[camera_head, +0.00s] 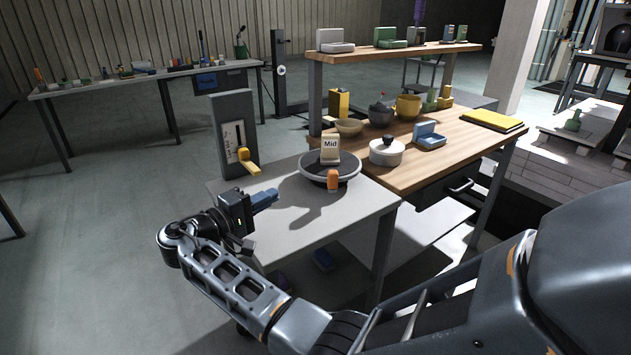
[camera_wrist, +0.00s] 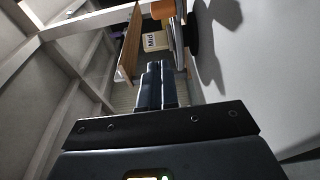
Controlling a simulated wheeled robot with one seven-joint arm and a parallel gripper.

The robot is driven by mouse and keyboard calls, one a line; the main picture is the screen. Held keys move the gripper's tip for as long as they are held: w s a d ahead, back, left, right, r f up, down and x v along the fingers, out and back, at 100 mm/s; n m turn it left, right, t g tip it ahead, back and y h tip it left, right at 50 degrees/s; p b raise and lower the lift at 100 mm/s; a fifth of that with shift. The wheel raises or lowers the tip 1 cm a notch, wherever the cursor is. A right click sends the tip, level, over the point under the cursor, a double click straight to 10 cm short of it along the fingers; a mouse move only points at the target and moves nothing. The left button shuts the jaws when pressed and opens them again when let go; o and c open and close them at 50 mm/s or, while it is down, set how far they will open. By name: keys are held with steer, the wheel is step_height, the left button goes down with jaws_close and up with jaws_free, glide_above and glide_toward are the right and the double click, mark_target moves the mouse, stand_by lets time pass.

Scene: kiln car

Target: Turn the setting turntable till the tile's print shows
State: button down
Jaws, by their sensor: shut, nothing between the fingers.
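The setting turntable (camera_head: 313,173) is a dark round disc with a pale rim on the small grey table. An orange knob (camera_head: 333,180) stands at its front edge; it also shows in the wrist view (camera_wrist: 163,9).
A grey upright panel with a yellow lever (camera_head: 248,168) stands at the table's back left. The wooden bench (camera_head: 450,145) to the right holds bowls, a white lidded pot (camera_head: 386,152) and a blue box (camera_head: 429,137). The grey table's front (camera_head: 310,225) is clear.

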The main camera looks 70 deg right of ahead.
steer(key=p+x, duration=0.1)
steer(key=x, duration=0.8)
steer(key=shift+s+d, duration=0.1)
steer(key=shift+s, duration=0.05)
steer(key=s+d, duration=0.1)
steer(key=s+p, duration=0.1)
steer(key=s, duration=0.1)
steer(key=shift+d, duration=0.35)
steer(key=shift+s+d+p, duration=0.2)
steer(key=shift+s+p, duration=0.15)
steer(key=shift+s, duration=0.05)
steer(key=shift+s, duration=0.15)
steer(key=shift+s+d+t+p, duration=0.1)
steer(key=shift+s+t+p, duration=0.2)
steer(key=shift+p, duration=0.1)
steer(key=shift+s+n+t, duration=0.25)
steer(key=shift+n+t, duration=0.05)
steer(key=shift+n, duration=0.1)
